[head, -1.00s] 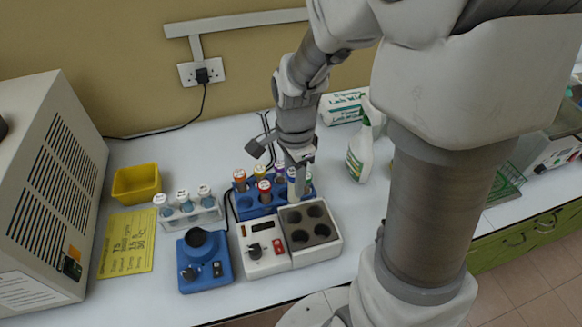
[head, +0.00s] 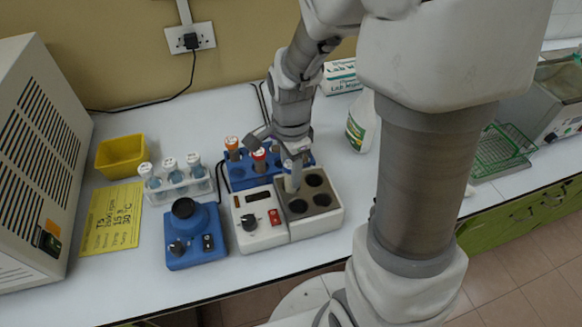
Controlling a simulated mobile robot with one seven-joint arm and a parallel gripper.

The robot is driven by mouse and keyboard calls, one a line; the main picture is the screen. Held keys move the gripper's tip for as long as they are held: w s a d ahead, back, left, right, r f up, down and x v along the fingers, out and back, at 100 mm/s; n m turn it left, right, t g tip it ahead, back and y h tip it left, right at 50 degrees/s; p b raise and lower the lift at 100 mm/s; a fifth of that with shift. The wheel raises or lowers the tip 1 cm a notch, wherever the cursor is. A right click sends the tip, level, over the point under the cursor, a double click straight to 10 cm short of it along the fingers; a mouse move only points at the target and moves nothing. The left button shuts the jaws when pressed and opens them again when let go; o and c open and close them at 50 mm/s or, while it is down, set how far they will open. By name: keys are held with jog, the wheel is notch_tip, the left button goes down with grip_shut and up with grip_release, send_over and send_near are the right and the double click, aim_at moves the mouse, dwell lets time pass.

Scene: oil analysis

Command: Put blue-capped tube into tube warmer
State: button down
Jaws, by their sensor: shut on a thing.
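The tube warmer (head: 262,238) is a white box with a dark block on its right side that has several round wells. My gripper (head: 292,158) points down over the back left of this block and is shut on the blue-capped tube (head: 292,181). The tube hangs roughly upright at the back left well. I cannot tell whether its lower end is inside the well or just above it. The gripper hides most of the cap.
A blue rack (head: 238,178) with orange- and red-capped tubes stands directly behind the warmer. A blue mixer (head: 194,245) and a clear rack of white-capped tubes (head: 181,188) are to the left. A spray bottle (head: 361,122) stands at the back right.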

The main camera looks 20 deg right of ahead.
jog(key=shift+f, duration=0.55)
jog(key=shift+c, duration=2)
grip_release()
notch_tip(320, 180, up, 17)
jog(key=p, duration=0.2)
jog(key=s+r+n+t, duration=0.4)
jog(key=s+n, duration=0.7)
jog(key=n, duration=0.4)
jog(key=shift+s+d+n+t, duration=0.2)
jog(key=shift+n+t, duration=0.2)
jog(key=shift+t, duration=0.4)
